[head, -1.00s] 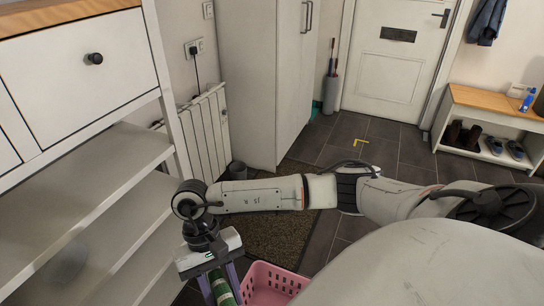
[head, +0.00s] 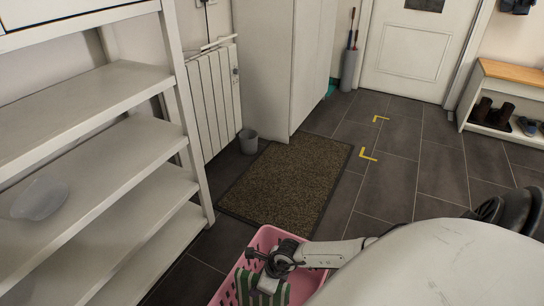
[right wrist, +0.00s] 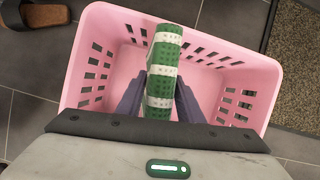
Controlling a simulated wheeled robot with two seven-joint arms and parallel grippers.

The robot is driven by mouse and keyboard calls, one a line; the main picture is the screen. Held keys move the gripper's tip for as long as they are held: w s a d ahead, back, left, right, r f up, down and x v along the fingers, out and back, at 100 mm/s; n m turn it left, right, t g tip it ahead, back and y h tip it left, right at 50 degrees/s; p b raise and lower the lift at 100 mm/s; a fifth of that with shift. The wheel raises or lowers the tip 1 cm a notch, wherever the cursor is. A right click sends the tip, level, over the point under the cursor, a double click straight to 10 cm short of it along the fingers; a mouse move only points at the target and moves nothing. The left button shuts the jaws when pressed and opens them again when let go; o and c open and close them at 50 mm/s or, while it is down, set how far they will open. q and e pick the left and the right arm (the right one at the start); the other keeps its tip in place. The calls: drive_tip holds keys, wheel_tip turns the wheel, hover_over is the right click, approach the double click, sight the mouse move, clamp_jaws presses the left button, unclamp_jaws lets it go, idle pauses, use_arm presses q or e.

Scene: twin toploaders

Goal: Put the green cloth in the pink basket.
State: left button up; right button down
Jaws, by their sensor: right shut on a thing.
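The green cloth (right wrist: 163,62) is a roll with white bands. My right gripper (right wrist: 163,88) is shut on it, with a dark finger on each side. In the head view the right gripper (head: 262,284) points down at the pink basket (head: 238,268), and the cloth (head: 276,296) shows below it. In the right wrist view the cloth lies over the opening of the pink basket (right wrist: 98,62), within its rim. I cannot tell how far it is above the basket floor. My left gripper is not in view.
A white shelf unit (head: 95,165) stands at the left with a clear bowl (head: 40,200) on it. A brown doormat (head: 285,180) lies beyond the basket, with a grey bin (head: 248,141) beside it.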

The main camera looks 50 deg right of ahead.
use_arm(q)
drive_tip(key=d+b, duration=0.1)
drive_tip(key=b, duration=0.1)
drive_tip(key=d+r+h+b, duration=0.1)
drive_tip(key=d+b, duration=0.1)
drive_tip(key=b, duration=0.1)
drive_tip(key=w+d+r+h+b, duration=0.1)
drive_tip(key=b, duration=0.2)
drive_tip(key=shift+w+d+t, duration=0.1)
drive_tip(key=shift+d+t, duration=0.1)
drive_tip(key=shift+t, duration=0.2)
use_arm(e)
wheel_tip(320, 180, down, 13)
drive_tip(key=d+m, duration=0.1)
drive_tip(key=shift+s+d+m+h, duration=0.3)
drive_tip(key=shift+s, duration=0.1)
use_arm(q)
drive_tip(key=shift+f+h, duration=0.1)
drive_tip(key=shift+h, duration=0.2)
use_arm(e)
drive_tip(key=c, duration=1.2)
unclamp_jaws()
